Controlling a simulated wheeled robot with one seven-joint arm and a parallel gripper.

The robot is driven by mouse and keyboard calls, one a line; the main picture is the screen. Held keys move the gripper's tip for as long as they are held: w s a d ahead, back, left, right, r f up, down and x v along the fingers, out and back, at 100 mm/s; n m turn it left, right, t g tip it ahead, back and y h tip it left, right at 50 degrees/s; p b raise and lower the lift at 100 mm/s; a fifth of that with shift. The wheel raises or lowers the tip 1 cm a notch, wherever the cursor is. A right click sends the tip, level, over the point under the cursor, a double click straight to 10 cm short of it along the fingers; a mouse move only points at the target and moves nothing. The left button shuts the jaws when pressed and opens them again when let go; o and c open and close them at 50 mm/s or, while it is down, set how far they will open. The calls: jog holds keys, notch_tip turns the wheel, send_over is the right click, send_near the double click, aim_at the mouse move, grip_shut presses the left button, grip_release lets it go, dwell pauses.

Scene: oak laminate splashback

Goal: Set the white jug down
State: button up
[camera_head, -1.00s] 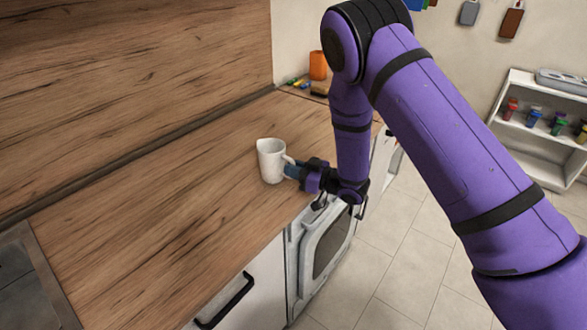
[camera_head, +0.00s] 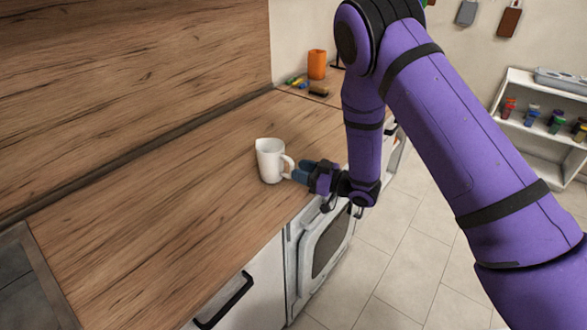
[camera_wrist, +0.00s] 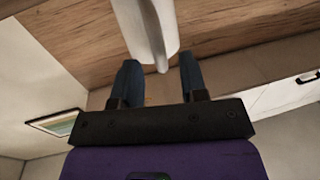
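The white jug (camera_head: 270,161) stands upright on the wooden worktop (camera_head: 170,215), with its handle facing right toward my gripper. My gripper (camera_head: 299,171) is just to the right of the handle, at the worktop's front edge. In the wrist view the two blue-grey fingers (camera_wrist: 158,77) are spread apart. The handle of the jug (camera_wrist: 150,35) shows ahead of them, its lower end near the opening between the tips. The fingers do not press on it. The jug's body is partly cut off at the top of the wrist view.
An orange container (camera_head: 317,64) and small coloured items (camera_head: 296,82) stand at the worktop's far end. A wood splashback (camera_head: 130,80) runs along the left. A white oven (camera_head: 322,245) is below the front edge. The worktop left of the jug is clear.

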jog(key=v, duration=0.8)
jog(key=shift+d, duration=0.35)
jog(key=w+d+r+m+t+h, duration=0.2)
jog(key=d+r+h, duration=0.3)
jog(key=r, duration=0.5)
jog(key=w+d+r+m+t+h, duration=0.25)
jog(key=d+r+h, duration=0.35)
jog(key=r, duration=0.4)
jog(key=s+d+r+m+g+h, duration=0.2)
jog(key=s+d+r+m+h, duration=0.2)
jog(key=s+d+r, duration=0.4)
jog(key=s+r+m+g, duration=0.2)
jog(key=s, duration=1.1)
jog(key=s+r+m+g+h, duration=0.1)
jog(key=s+r+m+g, duration=0.1)
jog(key=s, duration=1.1)
jog(key=shift+s+d+r+g, duration=0.2)
jog(key=shift+s+r+g, duration=0.15)
jog(key=shift+r+g, duration=0.45)
